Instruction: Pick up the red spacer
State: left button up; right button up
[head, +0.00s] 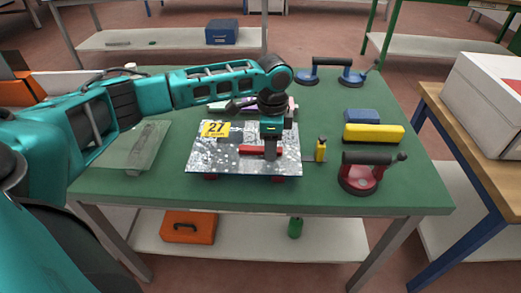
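The red spacer (252,151) is a short red bar on the speckled, mirror-like plate (218,160) in the middle of the green table. My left gripper (270,152) points down over the plate, with its fingers at the right part of the red spacer. The fingers hide that part. I cannot tell whether they are closed on it or only around it. My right gripper is not in view.
A yellow "27" tag (215,129) lies on the plate. A small yellow bottle (320,150), a red suction lifter (360,178), a yellow block (373,133) and a blue block (361,116) stand to the right. A blue double suction lifter (330,73) lies behind.

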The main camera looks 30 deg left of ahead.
pick_arm(q)
grip_shut()
dwell(0.3)
